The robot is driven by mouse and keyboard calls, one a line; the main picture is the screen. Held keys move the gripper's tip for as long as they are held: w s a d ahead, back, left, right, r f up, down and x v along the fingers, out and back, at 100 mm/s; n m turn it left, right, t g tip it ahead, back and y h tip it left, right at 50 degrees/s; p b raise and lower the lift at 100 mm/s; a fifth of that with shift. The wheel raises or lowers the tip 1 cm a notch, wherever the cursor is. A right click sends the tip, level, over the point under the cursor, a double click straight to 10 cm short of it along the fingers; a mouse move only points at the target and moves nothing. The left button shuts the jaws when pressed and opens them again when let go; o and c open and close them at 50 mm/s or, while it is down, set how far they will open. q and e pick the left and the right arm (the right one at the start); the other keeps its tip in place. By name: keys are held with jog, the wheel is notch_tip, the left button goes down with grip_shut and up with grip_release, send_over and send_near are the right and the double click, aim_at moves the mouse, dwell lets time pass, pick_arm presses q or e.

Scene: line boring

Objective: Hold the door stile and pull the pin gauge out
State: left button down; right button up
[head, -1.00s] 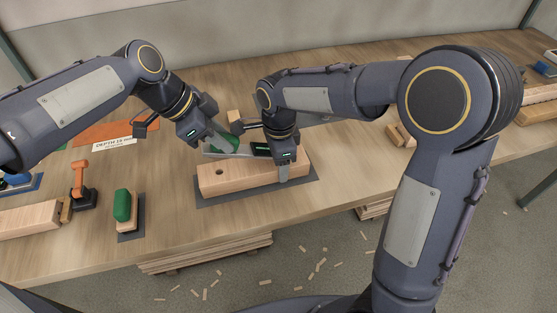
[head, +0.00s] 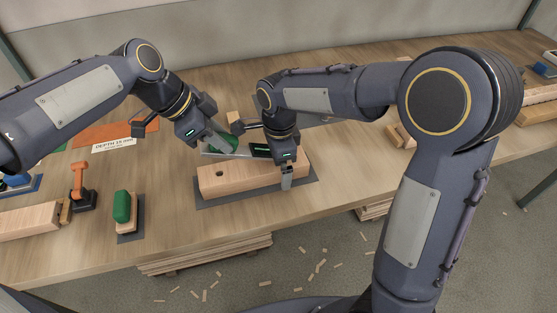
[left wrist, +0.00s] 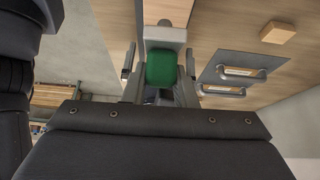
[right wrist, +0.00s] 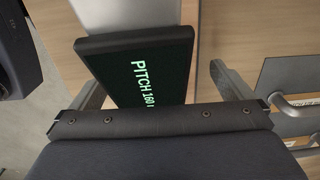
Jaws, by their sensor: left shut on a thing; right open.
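The door stile (head: 240,181) is a pale wooden bar on a dark mat, with a dark round hole near its left end. My left gripper (head: 216,141) is shut on a green part behind the stile's left half, apparently the pin gauge's handle (head: 223,144). In the left wrist view the green handle (left wrist: 161,70) sits between the fingers. Its pin is hidden, so I cannot tell whether it is in the stile. My right gripper (head: 287,177) is open at the stile's right end, a finger showing in front of its near face.
A dark display (right wrist: 140,70) reading "PITCH 160" stands by the stile; it also shows in the head view (head: 260,149). The table front between block and stile is clear.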

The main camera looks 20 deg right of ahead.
jog(key=shift+s+d+f, duration=0.2)
jog(key=shift+s+f, duration=0.05)
jog(key=shift+f, duration=0.15)
jog(key=r, duration=1.2)
jog(key=shift+w+a+r, duration=0.1)
jog(key=shift+w+a, duration=0.05)
jog(key=shift+w, duration=0.05)
jog(key=shift+r, duration=0.3)
